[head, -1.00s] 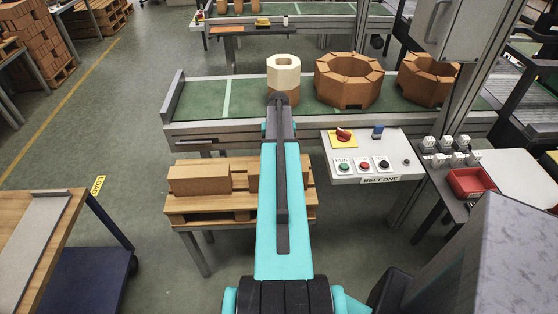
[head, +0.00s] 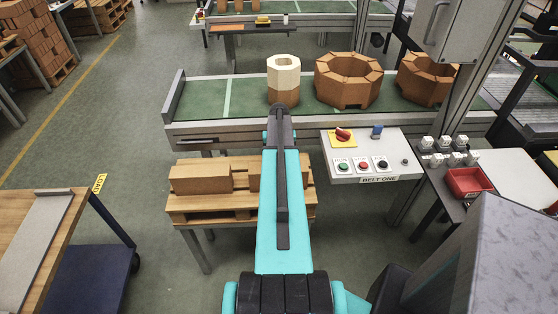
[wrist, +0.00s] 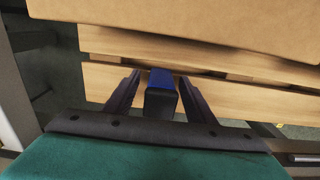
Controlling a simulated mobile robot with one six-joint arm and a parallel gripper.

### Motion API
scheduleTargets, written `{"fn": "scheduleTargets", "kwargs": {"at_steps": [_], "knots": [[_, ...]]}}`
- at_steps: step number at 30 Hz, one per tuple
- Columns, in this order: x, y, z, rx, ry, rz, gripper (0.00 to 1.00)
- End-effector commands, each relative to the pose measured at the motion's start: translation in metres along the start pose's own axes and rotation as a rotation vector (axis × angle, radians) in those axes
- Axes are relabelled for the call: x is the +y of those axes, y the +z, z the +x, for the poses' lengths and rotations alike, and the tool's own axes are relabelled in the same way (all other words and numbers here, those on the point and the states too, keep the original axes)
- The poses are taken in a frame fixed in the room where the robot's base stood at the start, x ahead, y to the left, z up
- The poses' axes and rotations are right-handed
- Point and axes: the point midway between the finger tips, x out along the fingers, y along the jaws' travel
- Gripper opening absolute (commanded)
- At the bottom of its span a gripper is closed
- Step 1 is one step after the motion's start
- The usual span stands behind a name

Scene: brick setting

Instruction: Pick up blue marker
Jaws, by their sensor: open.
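In the wrist view, my gripper (wrist: 159,90) has its two dark fingers spread apart. A short, blocky thing with a blue top and a dark grey end (wrist: 161,79) shows between the fingers, with gaps at its sides. It looks like the blue marker, but its full shape is hidden. I cannot tell what it rests on. In the head view, my arm hides the gripper and this thing.
A wooden pallet (head: 188,207) with tan bricks (head: 200,178) lies below the belt (head: 248,95). Brick rings (head: 347,80) and a cream-topped block (head: 283,78) stand on the belt. A control panel (head: 350,150) with a blue-topped item (head: 377,131) is at right.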

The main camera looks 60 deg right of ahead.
Motion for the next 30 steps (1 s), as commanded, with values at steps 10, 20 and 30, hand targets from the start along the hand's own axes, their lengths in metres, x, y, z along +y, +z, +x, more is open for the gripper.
{"fn": "scheduleTargets", "kwargs": {"at_steps": [10, 20, 30], "knots": [[0.0, 0.0, 0.0, 0.0, 0.0, 0.0, 0.18], [0.0, 0.0, -0.001, 0.0, 0.0, 0.0, 0.06], [-0.001, -0.001, -0.015, 0.002, 0.0, -0.001, 0.06]]}}
